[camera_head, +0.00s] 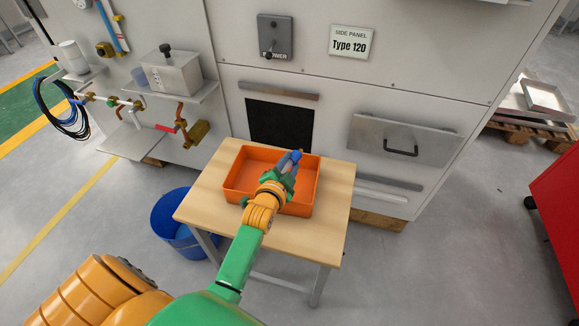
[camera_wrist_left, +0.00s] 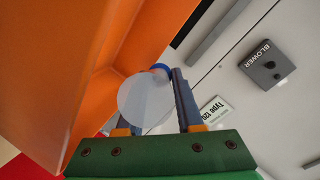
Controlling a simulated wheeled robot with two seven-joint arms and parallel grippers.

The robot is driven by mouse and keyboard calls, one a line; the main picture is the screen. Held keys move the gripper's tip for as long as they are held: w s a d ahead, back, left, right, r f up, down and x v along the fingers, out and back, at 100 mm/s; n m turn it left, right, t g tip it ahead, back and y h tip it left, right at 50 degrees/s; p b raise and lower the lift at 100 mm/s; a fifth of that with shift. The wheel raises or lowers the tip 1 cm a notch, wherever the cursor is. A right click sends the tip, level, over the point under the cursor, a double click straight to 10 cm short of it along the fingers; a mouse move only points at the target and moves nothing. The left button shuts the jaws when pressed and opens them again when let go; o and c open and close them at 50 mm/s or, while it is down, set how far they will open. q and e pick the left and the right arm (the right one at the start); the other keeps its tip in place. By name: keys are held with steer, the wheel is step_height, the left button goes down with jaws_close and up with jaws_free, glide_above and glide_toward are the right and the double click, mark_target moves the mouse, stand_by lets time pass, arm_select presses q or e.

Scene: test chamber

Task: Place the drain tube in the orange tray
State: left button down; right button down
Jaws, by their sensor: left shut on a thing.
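The orange tray (camera_head: 248,176) stands on a small wooden table in the head view, and its orange wall (camera_wrist_left: 60,70) fills the left of the left wrist view. My left gripper (camera_head: 290,164) is over the right part of the tray. It is shut on the drain tube (camera_wrist_left: 145,100), which shows in the left wrist view as a pale translucent round shape between the fingers, with a blue part at its far side. In the head view only a small blue bit (camera_head: 297,155) shows at the fingertips. I cannot tell whether the tube touches the tray. My right gripper is not in view.
The wooden table (camera_head: 325,210) has bare room around the tray. A blue bucket (camera_head: 172,222) stands at its left. A large grey machine with a drawer (camera_head: 403,140) rises behind. A red cabinet (camera_head: 560,200) is at the far right.

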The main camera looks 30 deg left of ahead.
arm_select(q)
steer(key=shift+s+f+b, duration=0.15)
steer(key=shift+f+b, duration=0.25)
steer(key=shift+f, duration=0.15)
steer(key=c, duration=0.5)
jaws_free()
steer(key=shift+s+d+f, duration=0.1)
steer(key=shift+s, duration=0.1)
steer(key=shift+c, duration=0.2)
steer(key=shift+r+p, duration=0.65)
steer(key=shift+r, duration=0.05)
steer(key=p+v, duration=0.2)
steer(key=v, duration=0.9)
steer(key=shift+s, duration=0.2)
steer(key=shift+r, duration=0.1)
